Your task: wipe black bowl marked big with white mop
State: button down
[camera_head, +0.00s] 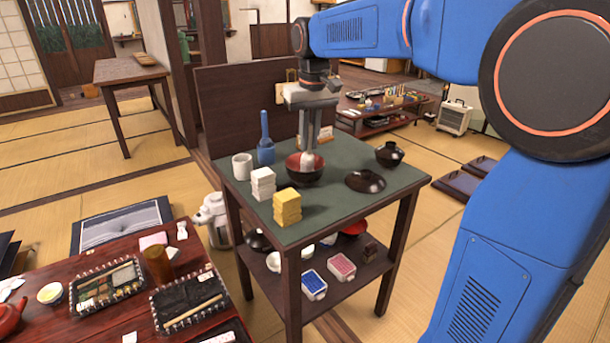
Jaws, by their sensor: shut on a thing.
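A black bowl (304,177) with a red inside stands upright near the back middle of the green-topped table (345,207). No marking on it is legible. My gripper (309,148) points straight down over it, shut on a white mop (308,161). The mop's lower end is down within the bowl's opening; whether it touches the inside cannot be told. Most of the mop is hidden between the fingers.
Left of the bowl stand a white cup (242,167), a blue holder with a blue handle (265,150), a white stack (263,184) and a yellow stack (287,206). To the right are a dark lid (365,181) and a smaller black bowl (390,154).

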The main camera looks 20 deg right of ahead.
jog(key=n, duration=0.4)
jog(key=shift+w+n+y, duration=0.15)
jog(key=shift+n+y, duration=0.15)
jog(key=n, duration=0.4)
jog(key=shift+w+n+g, duration=0.1)
jog(key=shift+n+g, duration=0.2)
jog(key=shift+a, duration=0.1)
jog(key=m, duration=0.6)
jog(key=shift+m, duration=0.4)
jog(key=m+h, duration=0.1)
jog(key=m, duration=0.6)
jog(key=n, duration=0.6)
jog(key=shift+s+n+y, duration=0.2)
jog(key=shift+n+y, duration=0.1)
jog(key=n, duration=0.3)
jog(key=shift+s+n, duration=0.1)
jog(key=shift+n, duration=0.2)
jog(key=n, duration=0.3)
jog(key=shift+s+n+y, duration=0.1)
jog(key=shift+n+y, duration=0.2)
jog(key=shift+y, duration=0.1)
